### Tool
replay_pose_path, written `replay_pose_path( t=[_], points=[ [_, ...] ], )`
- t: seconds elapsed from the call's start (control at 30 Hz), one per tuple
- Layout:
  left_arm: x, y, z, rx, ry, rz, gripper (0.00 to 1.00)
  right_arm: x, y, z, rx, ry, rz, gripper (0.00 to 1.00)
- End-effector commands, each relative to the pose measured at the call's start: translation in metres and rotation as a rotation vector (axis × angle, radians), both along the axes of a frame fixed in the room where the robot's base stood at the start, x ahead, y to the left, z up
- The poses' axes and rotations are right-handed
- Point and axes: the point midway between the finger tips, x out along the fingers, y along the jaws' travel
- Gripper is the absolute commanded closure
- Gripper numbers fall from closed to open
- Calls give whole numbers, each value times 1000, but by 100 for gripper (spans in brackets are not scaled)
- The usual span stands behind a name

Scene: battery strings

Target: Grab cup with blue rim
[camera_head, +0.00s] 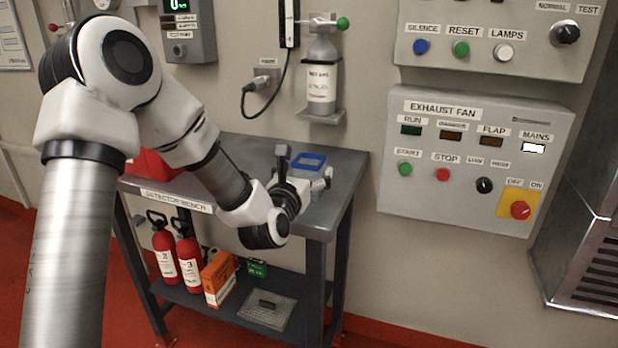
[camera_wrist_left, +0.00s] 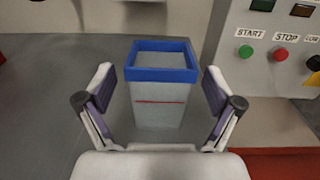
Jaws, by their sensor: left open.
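The cup with the blue rim (camera_wrist_left: 160,112) stands upright on the grey bench (camera_head: 343,168). It is a square, pale grey cup with a thin red line across its front. In the head view its blue rim (camera_head: 309,161) shows just behind my left gripper, and the gripper hides most of its body. My left gripper (camera_head: 306,176) is open. In the left wrist view its two fingers (camera_wrist_left: 160,90) are spread on either side of the cup, with visible gaps to both walls. My right gripper is in neither view.
A red object (camera_head: 150,165) lies on the bench's left part, partly behind my arm. A gas cylinder (camera_head: 322,75) hangs on the wall behind the bench. The exhaust fan panel (camera_head: 470,160) is on the wall at right. Red extinguishers (camera_head: 188,262) stand on the lower shelf.

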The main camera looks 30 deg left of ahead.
Motion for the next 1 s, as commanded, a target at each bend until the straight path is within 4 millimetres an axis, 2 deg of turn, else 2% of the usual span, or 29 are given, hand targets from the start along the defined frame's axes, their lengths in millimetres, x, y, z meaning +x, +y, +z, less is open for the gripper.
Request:
replay_pose_path(
  t=[0.1, 0.33, 0.5, 0.87, 1.0],
  points=[
    [16, 4, -1, 2, 1, 0, 8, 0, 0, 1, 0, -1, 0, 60],
    [18, 5, -1, 1, 2, 0, 8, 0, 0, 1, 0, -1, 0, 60],
    [18, 5, -2, 1, 2, 0, 68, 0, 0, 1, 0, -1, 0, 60],
    [18, 4, -1, 1, 3, -1, 68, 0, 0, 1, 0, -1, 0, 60],
    [18, 4, 6, 0, 2, 0, 68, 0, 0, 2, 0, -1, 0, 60]
  ],
)
